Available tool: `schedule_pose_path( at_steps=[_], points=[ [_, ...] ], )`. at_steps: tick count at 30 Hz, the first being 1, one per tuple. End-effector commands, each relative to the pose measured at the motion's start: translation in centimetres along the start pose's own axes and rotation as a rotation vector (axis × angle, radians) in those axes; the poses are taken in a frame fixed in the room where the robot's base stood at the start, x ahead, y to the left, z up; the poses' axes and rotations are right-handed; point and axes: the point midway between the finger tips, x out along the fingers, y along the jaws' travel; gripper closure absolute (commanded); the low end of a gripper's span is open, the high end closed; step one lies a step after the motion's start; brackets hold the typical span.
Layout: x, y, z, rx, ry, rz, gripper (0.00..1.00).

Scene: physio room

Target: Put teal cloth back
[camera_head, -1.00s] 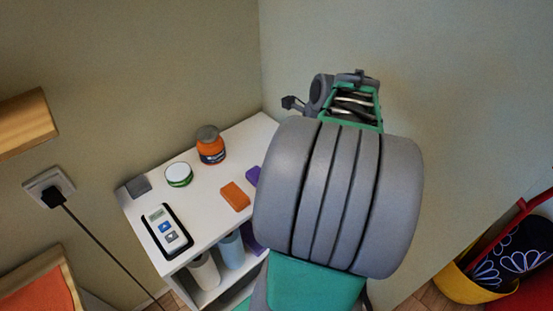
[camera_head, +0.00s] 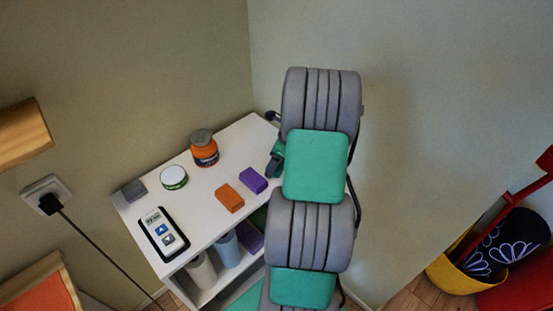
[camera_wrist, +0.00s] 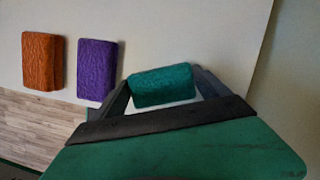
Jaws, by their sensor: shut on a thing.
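The teal cloth (camera_wrist: 162,86) is a small folded block in the wrist view. My gripper (camera_wrist: 161,90) is shut on it, with one dark finger on each side. The cloth is over or on the white shelf top (camera_wrist: 180,35); I cannot tell whether it touches.
An orange folded cloth (camera_head: 229,197) and a purple one (camera_head: 253,180) lie side by side on the shelf top, left of my gripper. An orange jar (camera_head: 204,150), a white-green tin (camera_head: 174,178), a grey block (camera_head: 134,190) and a handheld device (camera_head: 164,234) stand further left.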

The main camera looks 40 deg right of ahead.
Motion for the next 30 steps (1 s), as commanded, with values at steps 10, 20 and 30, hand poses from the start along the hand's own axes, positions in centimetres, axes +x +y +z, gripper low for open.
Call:
schedule_pose_path(
  at_steps=[10,20,30],
  points=[
    [0.3,0.0,-0.1,0.000,0.000,0.001,0.05],
    [-0.1,0.0,0.0,0.000,0.000,0.000,0.00],
    [-7.2,-0.2,0.0,0.001,-0.002,-0.005,0.00]
  ],
)
